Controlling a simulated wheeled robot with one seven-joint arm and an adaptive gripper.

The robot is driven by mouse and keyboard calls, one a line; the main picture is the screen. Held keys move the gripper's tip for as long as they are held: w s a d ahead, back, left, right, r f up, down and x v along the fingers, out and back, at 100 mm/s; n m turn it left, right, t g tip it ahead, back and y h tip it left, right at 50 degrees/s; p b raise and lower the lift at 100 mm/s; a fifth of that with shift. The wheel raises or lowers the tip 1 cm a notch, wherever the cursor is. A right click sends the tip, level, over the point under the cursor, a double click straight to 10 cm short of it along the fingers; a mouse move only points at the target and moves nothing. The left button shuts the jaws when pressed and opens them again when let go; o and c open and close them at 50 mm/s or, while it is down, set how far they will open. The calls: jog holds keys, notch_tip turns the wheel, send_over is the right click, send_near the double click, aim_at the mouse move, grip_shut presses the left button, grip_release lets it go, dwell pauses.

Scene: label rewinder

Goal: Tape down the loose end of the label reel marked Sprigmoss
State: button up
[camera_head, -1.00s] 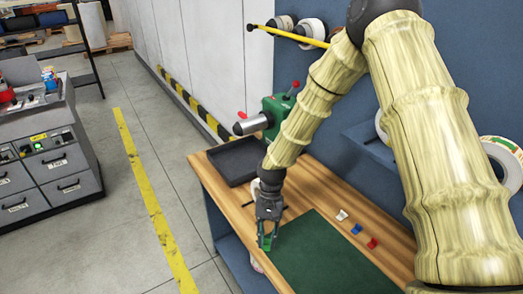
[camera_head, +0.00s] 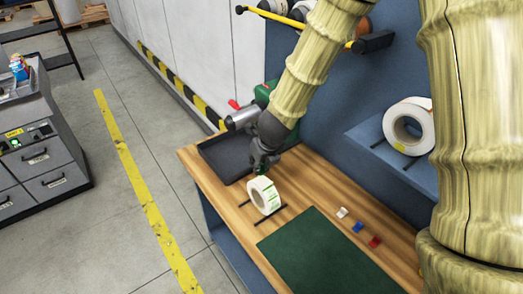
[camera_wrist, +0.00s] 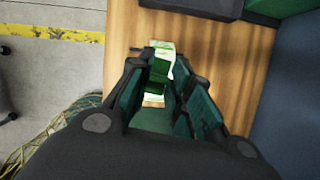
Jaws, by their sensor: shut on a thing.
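A white label reel with green print (camera_head: 264,195) stands upright by dark bars on the wooden bench; its name is too small to read. My gripper (camera_head: 262,168) is at the reel's top edge, shut on it. In the wrist view, the green-padded fingers of my gripper (camera_wrist: 160,75) are a little apart, with the white and green reel (camera_wrist: 161,48) at their tips. I cannot tell whether they grip the reel's body or its loose end. A second white reel (camera_head: 405,108) rests on the blue shelf at right. No tape is clearly recognisable.
A dark green mat (camera_head: 325,255) covers the bench front. White (camera_head: 342,212), blue (camera_head: 358,227) and red (camera_head: 374,242) small pieces lie beside it. A black tray (camera_head: 222,160) and a grey-and-green machine (camera_head: 243,117) are behind my gripper. A yellow bar (camera_head: 300,24) crosses above.

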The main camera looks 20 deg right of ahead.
aim_at(262, 181)
jog(key=shift+w+d+r+m+h, duration=0.1)
jog(key=shift+d+r+m+h, duration=0.2)
jog(key=shift+d+r+m, duration=0.35)
jog(key=shift+f+m, duration=0.25)
jog(key=shift+f, duration=0.1)
jog(key=shift+f+b, duration=3.4)
jog(key=shift+f, duration=0.2)
jog(key=shift+f, duration=0.3)
jog(key=o, duration=0.7)
jog(key=shift+o, duration=0.2)
jog(key=shift+r, duration=0.1)
jog(key=v, duration=1.1)
jog(key=shift+s+r, duration=0.25)
jog(key=shift+r, duration=0.1)
